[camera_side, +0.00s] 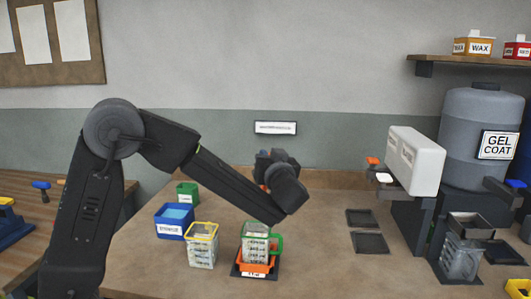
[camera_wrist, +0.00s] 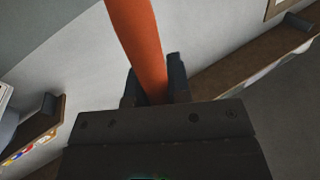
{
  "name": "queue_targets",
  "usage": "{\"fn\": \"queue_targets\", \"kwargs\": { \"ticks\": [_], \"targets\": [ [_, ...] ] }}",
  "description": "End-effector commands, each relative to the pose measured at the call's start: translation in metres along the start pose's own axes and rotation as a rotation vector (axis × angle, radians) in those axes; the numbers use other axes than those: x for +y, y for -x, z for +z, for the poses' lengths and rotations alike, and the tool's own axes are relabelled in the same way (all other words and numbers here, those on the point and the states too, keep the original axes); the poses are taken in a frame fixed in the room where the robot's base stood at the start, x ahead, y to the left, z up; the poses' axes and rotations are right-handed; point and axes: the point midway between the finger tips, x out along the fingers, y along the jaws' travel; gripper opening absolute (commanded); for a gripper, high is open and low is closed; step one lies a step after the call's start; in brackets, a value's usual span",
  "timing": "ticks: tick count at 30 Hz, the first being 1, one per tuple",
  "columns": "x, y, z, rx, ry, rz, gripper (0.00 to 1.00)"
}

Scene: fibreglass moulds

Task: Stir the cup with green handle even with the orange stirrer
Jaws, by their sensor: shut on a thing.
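The orange stirrer (camera_wrist: 140,45) runs up out of my gripper (camera_wrist: 155,88) in the wrist view. The dark fingers are shut on it, one on each side. Its far end is out of that view. In the side view my wrist bends above and behind the cups, and my arm hides the fingers and most of the stirrer. The clear cup with the green handle (camera_side: 256,250) stands upright at front centre, on an orange base with a white label (camera_side: 255,272). Its handle is on its right. I cannot see the stirrer in the cup.
A clear cup with a yellow rim (camera_side: 202,246) stands left of it. Behind are a blue bin (camera_side: 172,224) and a green box (camera_side: 187,190). Dark flat pads (camera_side: 369,243), a white dispenser (camera_side: 415,160) and a gel coat drum (camera_side: 478,125) are at right.

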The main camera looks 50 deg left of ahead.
Motion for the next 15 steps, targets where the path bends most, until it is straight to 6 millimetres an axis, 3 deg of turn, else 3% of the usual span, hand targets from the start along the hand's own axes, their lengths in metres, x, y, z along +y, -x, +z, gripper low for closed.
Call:
{"fn": "queue_targets", "kwargs": {
  "ticks": [15],
  "targets": [
    [0.014,0.005,0.036,0.000,-0.001,0.000,0.00]
  ]
}}
